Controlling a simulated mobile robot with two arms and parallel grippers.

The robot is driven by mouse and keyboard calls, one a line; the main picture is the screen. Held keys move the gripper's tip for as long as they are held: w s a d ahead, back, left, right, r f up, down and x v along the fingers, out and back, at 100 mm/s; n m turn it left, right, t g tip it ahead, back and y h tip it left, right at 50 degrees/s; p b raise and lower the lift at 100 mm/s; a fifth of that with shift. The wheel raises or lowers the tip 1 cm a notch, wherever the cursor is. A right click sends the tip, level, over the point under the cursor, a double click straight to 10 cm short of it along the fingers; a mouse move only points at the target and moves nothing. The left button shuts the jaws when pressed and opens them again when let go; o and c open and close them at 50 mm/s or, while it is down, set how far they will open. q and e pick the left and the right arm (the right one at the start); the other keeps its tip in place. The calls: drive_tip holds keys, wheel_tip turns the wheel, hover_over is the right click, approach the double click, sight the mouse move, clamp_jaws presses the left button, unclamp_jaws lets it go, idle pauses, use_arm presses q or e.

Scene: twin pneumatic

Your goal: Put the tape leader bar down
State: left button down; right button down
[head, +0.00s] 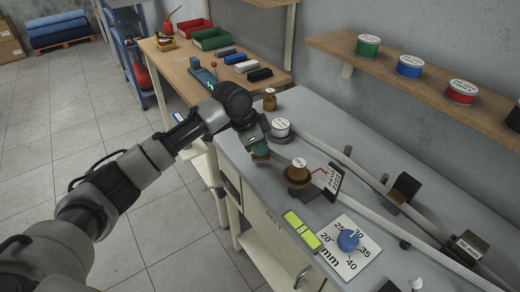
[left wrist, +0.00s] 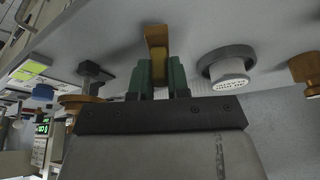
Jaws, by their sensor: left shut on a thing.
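My left gripper (head: 260,147) is over the near edge of the grey bench, toward its left end. Its green fingers are shut on the tape leader bar, a small tan and yellow block whose lower end (head: 261,158) shows under the fingers. In the left wrist view the bar (left wrist: 156,38) sticks out between the two green fingertips (left wrist: 158,75). I cannot tell whether the bar touches the bench top. My right gripper is not in view.
A white-capped round piece (head: 280,128) stands just beyond the gripper, and a brown spool (head: 298,172) stands to its right. A dial plate (head: 347,248) and a yellow-green strip (head: 301,230) lie nearer. Two pale tubes run along the bench. A shelf with labelled tins (head: 410,68) hangs behind.

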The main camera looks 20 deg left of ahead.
use_arm(q)
drive_tip(key=shift+f, duration=0.8)
drive_tip(key=c, duration=1.1)
unclamp_jaws()
drive_tip(key=shift+f, duration=0.1)
drive_tip(key=shift+a+r, duration=0.15)
drive_tip(key=shift+r, duration=0.3)
drive_tip(key=v, duration=1.1)
drive_tip(key=shift+r, duration=0.2)
